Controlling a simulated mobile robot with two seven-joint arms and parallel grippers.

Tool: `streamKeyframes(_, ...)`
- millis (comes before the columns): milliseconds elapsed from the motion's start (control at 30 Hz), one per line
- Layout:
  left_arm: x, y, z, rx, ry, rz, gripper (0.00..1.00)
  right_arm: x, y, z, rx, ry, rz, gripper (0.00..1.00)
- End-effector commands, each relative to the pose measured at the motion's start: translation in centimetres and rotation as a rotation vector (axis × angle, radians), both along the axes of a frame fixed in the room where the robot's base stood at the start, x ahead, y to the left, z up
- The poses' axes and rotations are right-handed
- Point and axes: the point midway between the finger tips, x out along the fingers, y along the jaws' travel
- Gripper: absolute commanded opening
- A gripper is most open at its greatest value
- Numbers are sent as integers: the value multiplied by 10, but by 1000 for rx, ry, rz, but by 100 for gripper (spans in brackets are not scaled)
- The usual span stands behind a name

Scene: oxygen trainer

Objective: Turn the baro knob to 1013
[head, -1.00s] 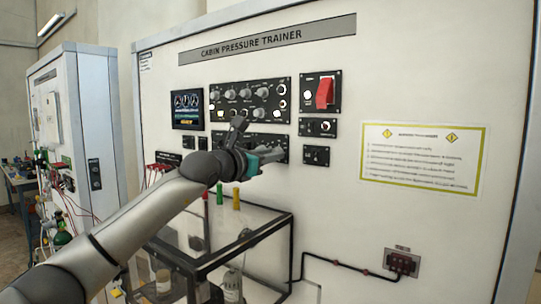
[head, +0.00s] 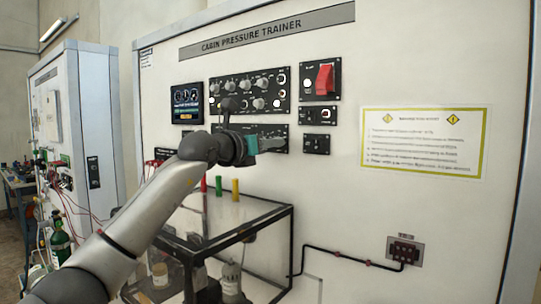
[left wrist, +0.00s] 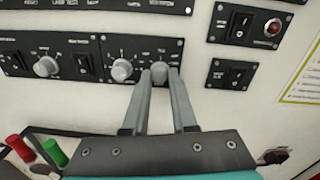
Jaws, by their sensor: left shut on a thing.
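The lower black knob panel (head: 278,132) is on the front of the white trainer cabinet, below a larger knob panel. In the left wrist view a grey round knob (left wrist: 160,69) sits at the right end of this panel. My left gripper (left wrist: 161,76) is shut on this knob, with one finger on each side. The labels are too blurred to tell whether it is the baro knob or what value it is set to. My left gripper also shows in the head view (head: 275,145), against the lower panel and partly covering it. My right gripper is not in view.
The upper knob panel (head: 249,93) and a small display (head: 187,103) are close above. A red switch (head: 325,79) and small switch panels (head: 316,144) lie to the right. A glass box with a black frame (head: 240,240) stands below my arm.

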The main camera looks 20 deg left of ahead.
Motion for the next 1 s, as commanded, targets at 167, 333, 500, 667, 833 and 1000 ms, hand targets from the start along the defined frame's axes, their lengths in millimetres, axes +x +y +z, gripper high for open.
streamKeyframes(167, 0, -1, -3, -140, 55, -1, 0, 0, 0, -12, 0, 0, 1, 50)
streamKeyframes(333, 0, -1, -2, -250, 97, -1, 0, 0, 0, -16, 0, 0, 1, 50)
streamKeyframes(500, 0, -1, -2, -332, 127, 1, 0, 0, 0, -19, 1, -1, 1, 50)
streamKeyframes(667, 0, -1, -2, -378, 144, 1, 0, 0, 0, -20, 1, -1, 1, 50)
streamKeyframes(833, 0, -1, -1, -401, 152, 1, 0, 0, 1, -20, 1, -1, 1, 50)
streamKeyframes(1000, 0, -1, -1, -404, 153, 1, 0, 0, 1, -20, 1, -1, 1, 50)
